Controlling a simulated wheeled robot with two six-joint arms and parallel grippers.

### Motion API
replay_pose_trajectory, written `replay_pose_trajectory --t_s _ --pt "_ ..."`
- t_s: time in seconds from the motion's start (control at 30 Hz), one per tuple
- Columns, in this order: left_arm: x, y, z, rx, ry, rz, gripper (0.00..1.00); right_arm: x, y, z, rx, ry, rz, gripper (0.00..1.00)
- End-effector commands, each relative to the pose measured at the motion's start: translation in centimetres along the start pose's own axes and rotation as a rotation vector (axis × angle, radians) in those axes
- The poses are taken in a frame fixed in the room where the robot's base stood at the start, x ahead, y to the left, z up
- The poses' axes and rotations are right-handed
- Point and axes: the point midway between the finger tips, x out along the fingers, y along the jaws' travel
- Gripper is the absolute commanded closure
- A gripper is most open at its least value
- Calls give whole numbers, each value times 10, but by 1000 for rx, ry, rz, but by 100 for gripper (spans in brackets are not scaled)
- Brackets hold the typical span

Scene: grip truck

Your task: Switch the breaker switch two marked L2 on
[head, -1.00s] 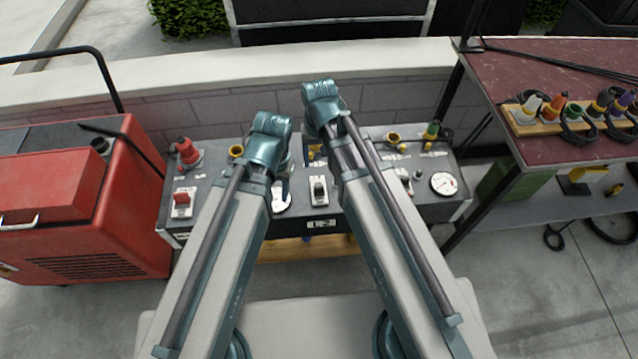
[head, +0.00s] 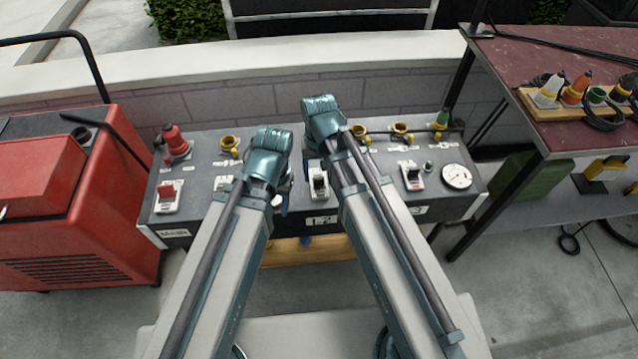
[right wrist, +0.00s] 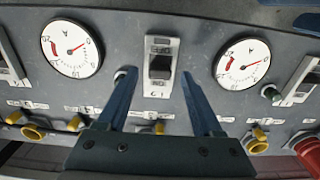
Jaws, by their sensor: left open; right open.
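The L2 breaker switch (head: 320,183) is a white-framed switch with a dark rocker, in the middle of the grey panel (head: 345,212). Its L2 plate (head: 322,221) is on the front edge. In the right wrist view a dark rocker switch (right wrist: 160,62) sits between two round gauges, seen upside down. My open right gripper (right wrist: 162,98) has one finger on each side of this switch's lower end, apart from the rocker. The rocker's on or off position is unclear. My left gripper (head: 280,200) is open left of L2, mostly hidden by its arm.
A red main switch (head: 168,196) is at the panel's left and another switch (head: 412,176) at its right, beside a gauge (head: 457,176). Yellow sockets line the back. A red machine (head: 75,220) stands left, a shelf (head: 560,70) right.

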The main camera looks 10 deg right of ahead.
Motion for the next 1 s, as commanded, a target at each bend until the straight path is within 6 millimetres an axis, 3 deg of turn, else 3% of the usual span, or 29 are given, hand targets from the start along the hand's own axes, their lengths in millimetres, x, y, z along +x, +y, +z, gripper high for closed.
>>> replay_pose_trajectory --t_s 0.03,0.1,0.47,0.83,1.0 --pt "12 1 -1 0 0 0 49 12 0 0 0 0 0 32" --pt "16 2 -1 0 0 0 49 16 0 0 0 0 0 32" --pt "17 2 -1 0 0 0 49 18 0 0 0 0 0 32" --pt "17 2 -1 0 0 0 49 18 0 0 0 0 0 97" --pt "18 2 -1 0 0 0 49 18 0 0 0 -2 0 100"
